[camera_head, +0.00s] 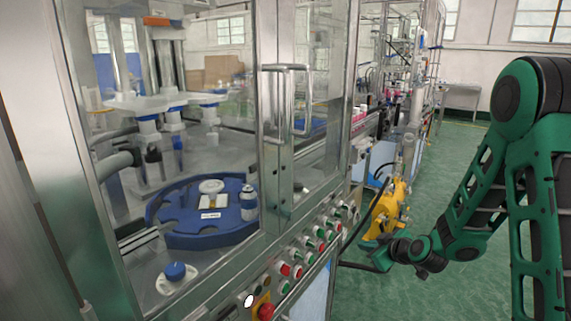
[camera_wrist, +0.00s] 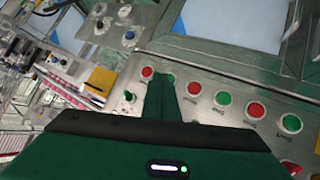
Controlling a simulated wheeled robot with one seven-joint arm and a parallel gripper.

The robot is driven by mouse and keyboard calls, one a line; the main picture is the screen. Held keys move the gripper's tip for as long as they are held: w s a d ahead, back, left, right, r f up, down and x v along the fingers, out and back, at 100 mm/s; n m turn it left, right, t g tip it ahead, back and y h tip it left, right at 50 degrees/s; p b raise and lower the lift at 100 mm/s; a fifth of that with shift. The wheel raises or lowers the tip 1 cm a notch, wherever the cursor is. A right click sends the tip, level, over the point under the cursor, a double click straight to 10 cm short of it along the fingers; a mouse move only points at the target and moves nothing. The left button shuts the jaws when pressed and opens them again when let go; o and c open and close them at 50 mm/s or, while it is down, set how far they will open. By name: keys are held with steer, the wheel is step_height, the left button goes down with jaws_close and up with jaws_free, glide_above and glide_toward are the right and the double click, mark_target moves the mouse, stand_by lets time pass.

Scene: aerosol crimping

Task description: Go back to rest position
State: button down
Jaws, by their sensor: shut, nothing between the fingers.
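My gripper shows in the wrist view (camera_wrist: 164,84) as two green fingers lying side by side, shut with nothing between them. The fingertips are over the button panel (camera_wrist: 207,88), close to a red button (camera_wrist: 147,72) and overlapping a green button (camera_wrist: 169,78). I cannot tell whether they touch it. In the head view my green arm comes in from the right and bends down and left, with its end to the right of the machine's button panel (camera_head: 318,229). The fingertips are hard to make out there.
The machine's glass doors have a metal handle (camera_head: 304,100). Behind the glass, a blue rotary plate (camera_head: 185,235) carries a can (camera_head: 249,203). A red knob (camera_head: 265,311) is low on the front. A yellow machine part (camera_head: 388,208) stands behind my wrist. Green floor (camera_head: 440,175) is open at right.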

steer(key=s+d+r+m+g+h, duration=0.1)
steer(key=s+d+r+m+g, duration=0.2)
steer(key=s, duration=1.1)
steer(key=s+d+r+m+g+h, duration=0.1)
steer(key=s+d+r+m+g, duration=0.3)
steer(key=s, duration=1)
steer(key=s+d+r+m+g+h, duration=0.1)
steer(key=s+d+r+m+g, duration=0.3)
steer(key=s, duration=1.1)
steer(key=d+r+m, duration=0.2)
steer(key=d+m, duration=0.1)
steer(key=shift+d+r+m+h, duration=0.15)
steer(key=shift+d+m+h, duration=0.1)
steer(key=shift+m+h, duration=0.05)
steer(key=shift+w, duration=0.15)
steer(key=shift+w+f, duration=0.25)
steer(key=shift+w, duration=0.2)
